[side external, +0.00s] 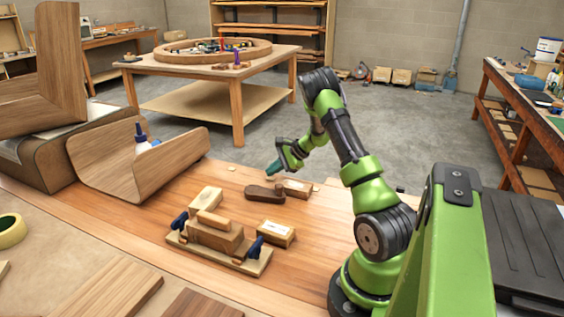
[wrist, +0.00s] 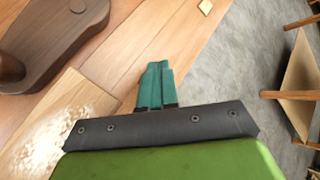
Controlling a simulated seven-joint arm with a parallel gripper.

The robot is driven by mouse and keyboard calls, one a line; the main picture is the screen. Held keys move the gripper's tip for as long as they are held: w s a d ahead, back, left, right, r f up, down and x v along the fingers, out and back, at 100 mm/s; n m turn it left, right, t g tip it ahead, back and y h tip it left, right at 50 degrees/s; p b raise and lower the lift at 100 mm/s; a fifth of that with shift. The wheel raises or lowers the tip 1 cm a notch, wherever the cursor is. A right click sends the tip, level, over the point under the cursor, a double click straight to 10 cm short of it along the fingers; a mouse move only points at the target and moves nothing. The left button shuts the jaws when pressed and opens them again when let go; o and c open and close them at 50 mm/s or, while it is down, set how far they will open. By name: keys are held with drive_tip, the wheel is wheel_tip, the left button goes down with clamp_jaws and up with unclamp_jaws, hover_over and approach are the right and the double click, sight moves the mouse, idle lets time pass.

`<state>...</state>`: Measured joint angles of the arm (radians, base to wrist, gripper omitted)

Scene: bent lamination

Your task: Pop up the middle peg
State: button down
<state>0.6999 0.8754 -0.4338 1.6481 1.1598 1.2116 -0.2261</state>
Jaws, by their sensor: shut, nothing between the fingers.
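I cannot tell for sure which piece is the middle peg. A dark brown wooden piece (side external: 265,193) with rounded ends lies on the bench. In the wrist view this dark piece (wrist: 62,40) fills the upper left, with a round knob at the left edge and a round spot near the top. My gripper (side external: 273,168) is above the bench just behind the dark piece, apart from it. In the wrist view its teal fingers (wrist: 155,72) are together and empty, to the right of the dark piece.
A pale-topped block (wrist: 65,120) lies beside the dark piece. A clamped wooden jig (side external: 215,240) with blue clamps and a small block (side external: 275,233) stand in front. A curved wood panel (side external: 150,175) is at left. The bench edge is near the gripper.

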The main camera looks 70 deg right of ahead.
sight(274, 179)
drive_tip(key=shift+f, duration=0.55)
idle(0.6)
idle(0.4)
drive_tip(key=shift+s+r, duration=0.1)
drive_tip(key=shift+r, duration=3.3)
